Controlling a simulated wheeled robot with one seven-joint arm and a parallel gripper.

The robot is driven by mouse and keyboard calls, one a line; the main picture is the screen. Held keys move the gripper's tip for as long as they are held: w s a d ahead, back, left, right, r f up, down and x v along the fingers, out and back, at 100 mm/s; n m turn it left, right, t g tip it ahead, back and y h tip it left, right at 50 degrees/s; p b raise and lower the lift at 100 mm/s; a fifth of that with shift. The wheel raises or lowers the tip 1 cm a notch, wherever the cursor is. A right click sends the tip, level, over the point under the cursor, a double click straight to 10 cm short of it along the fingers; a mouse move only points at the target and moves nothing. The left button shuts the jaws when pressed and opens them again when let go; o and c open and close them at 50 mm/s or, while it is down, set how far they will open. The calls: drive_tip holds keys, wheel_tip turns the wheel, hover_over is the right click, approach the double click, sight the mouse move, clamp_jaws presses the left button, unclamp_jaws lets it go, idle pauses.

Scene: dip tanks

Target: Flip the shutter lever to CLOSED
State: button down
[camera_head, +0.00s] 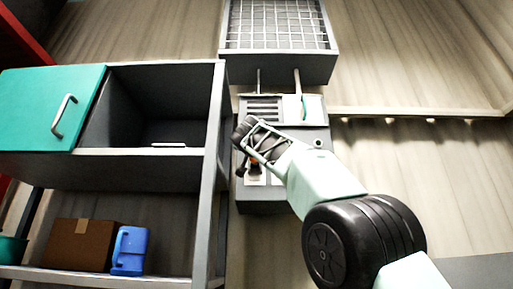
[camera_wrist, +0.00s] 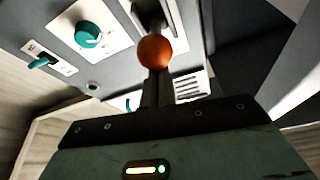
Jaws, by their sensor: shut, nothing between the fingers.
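A lever with an orange ball knob (camera_wrist: 155,52) stands out from the grey control panel in the wrist view. Its dark stem runs up from the ball towards a slotted plate. My gripper (camera_wrist: 152,75) is shut and empty, with its dark fingertips at the near side of the ball. They overlap it in the picture, and I cannot tell whether they touch. In the head view the orange knob (camera_head: 253,161) is a small spot low on the panel (camera_head: 285,205), partly hidden by my gripper. No lever label is readable, so its set position is unclear.
A teal dial (camera_wrist: 88,35) and a small teal toggle (camera_wrist: 42,63) sit beside the lever on the panel. A grey shelf (camera_head: 215,150) stands close at left, with a blue jug (camera_head: 130,250) and a cardboard box (camera_head: 82,245). A mesh-topped unit (camera_head: 280,65) is above.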

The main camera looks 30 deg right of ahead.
drive_tip(key=shift+t+h, duration=0.6)
drive_tip(key=shift+t, duration=0.2)
drive_tip(key=f+b, duration=0.1)
drive_tip(key=b, duration=0.1)
drive_tip(key=f+b, duration=0.3)
drive_tip(key=b, duration=0.2)
drive_tip(key=shift+w+d+f, duration=0.25)
drive_tip(key=shift+w+f, duration=0.1)
drive_tip(key=shift+f, duration=0.05)
